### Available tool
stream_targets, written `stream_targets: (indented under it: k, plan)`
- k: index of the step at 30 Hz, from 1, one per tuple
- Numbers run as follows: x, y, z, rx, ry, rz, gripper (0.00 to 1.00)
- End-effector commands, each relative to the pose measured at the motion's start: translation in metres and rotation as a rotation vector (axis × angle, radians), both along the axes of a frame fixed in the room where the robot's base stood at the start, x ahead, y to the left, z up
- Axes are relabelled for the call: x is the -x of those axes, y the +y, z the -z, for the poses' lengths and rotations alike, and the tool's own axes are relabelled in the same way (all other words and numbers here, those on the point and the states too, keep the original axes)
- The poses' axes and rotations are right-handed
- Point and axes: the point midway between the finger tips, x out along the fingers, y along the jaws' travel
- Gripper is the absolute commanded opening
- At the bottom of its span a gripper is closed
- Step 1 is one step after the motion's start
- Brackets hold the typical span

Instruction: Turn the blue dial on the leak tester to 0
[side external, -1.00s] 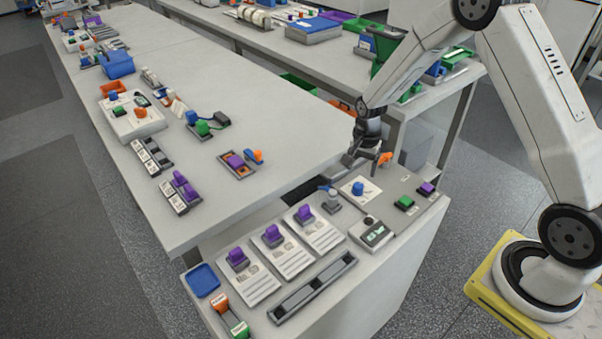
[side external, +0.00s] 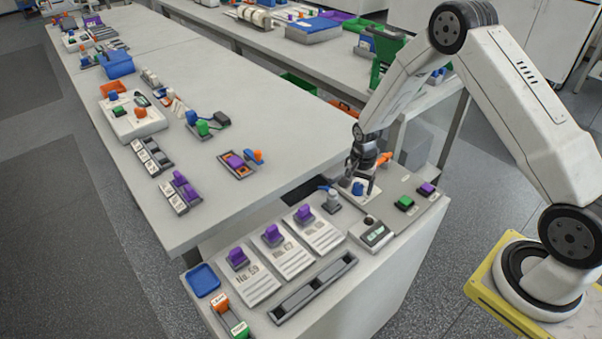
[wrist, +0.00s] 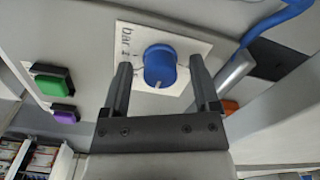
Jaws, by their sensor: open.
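The blue dial (wrist: 160,68) sits on a white square plate (wrist: 128,42) with "bar" printed on it. A pale pointer mark shows on the dial's near edge in the wrist view; I cannot read which number it points at. In the side view the dial (side external: 358,188) is partly behind my gripper (side external: 361,185). My gripper (wrist: 163,85) is open, with one finger on each side of the dial and a visible gap to it on both sides. The leak tester's small display (side external: 375,234) is too small to read.
A grey cylindrical fitting (side external: 331,202) with a blue hose stands beside the plate. A green button (side external: 404,203) and a purple button (side external: 426,188) are to its right. An orange part (side external: 384,159) is just behind. Three white cards with purple knobs (side external: 272,235) lie in front.

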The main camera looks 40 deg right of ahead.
Motion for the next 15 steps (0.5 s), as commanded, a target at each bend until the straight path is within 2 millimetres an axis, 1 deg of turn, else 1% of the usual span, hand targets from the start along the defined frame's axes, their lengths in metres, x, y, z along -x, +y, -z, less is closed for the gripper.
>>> stream_targets:
  k: [2, 5, 6, 8, 9, 10, 15]
  plan:
    - [0.0000, 0.0000, 0.0000, 0.000, 0.000, 0.000, 0.78]
    - [0.0001, 0.0000, -0.0001, 0.000, 0.000, 0.000, 0.50]
    - [0.0001, 0.0000, -0.0001, 0.000, 0.000, 0.000, 0.37]
    - [0.0001, 0.0001, -0.0001, 0.000, 0.000, 0.000, 0.18]
    - [0.0001, 0.0001, -0.0001, 0.000, 0.000, 0.000, 0.05]
    - [0.0001, 0.0001, -0.0001, 0.000, 0.000, 0.000, 0.00]
    - [0.0003, 0.0000, -0.0001, 0.000, 0.001, -0.002, 0.00]
